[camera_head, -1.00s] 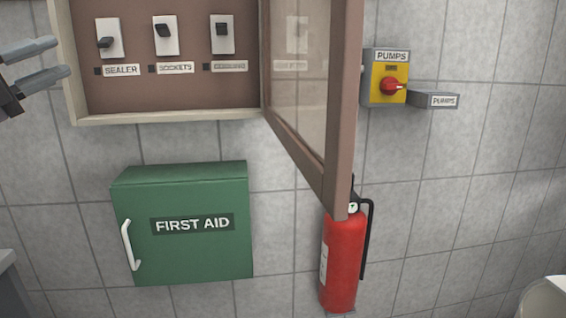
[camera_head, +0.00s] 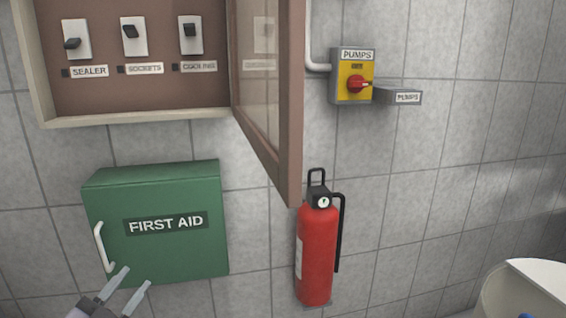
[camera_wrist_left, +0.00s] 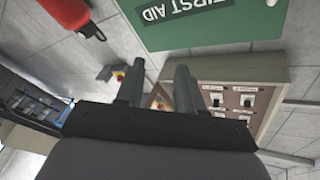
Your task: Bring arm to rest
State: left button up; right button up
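My left gripper (camera_head: 128,290) is at the bottom left of the head view, just below the lower left of the green first aid box. Its two fingers are apart and nothing is between them. The left wrist view also shows the two dark fingers (camera_wrist_left: 156,85) spread with an empty gap. My right gripper is not in view.
A switch cabinet (camera_head: 140,118) with its glazed door (camera_head: 289,120) swung out hangs at upper left. The green first aid box (camera_head: 160,255), red extinguisher (camera_head: 315,255) and yellow pumps switch (camera_head: 354,78) are on the tiled wall. A pale rounded container (camera_head: 530,290) is at lower right.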

pick_arm(q)
jog(key=s+d+f+n+g+y, duration=0.1)
jog(key=s+d+f+n+g, duration=0.35)
jog(key=s+f, duration=0.65)
jog(key=s+d+f+n+g+y, duration=0.1)
jog(key=s+d+f+n+g, duration=0.3)
jog(key=s+f, duration=0.7)
notch_tip(320, 180, up, 9)
jog(key=w+p, duration=0.1)
jog(key=p, duration=1.2)
jog(key=shift+a+m+y+p, duration=0.3)
jog(key=shift+a+m, duration=0.1)
jog(key=shift+m, duration=0.05)
jog(key=shift+g, duration=0.25)
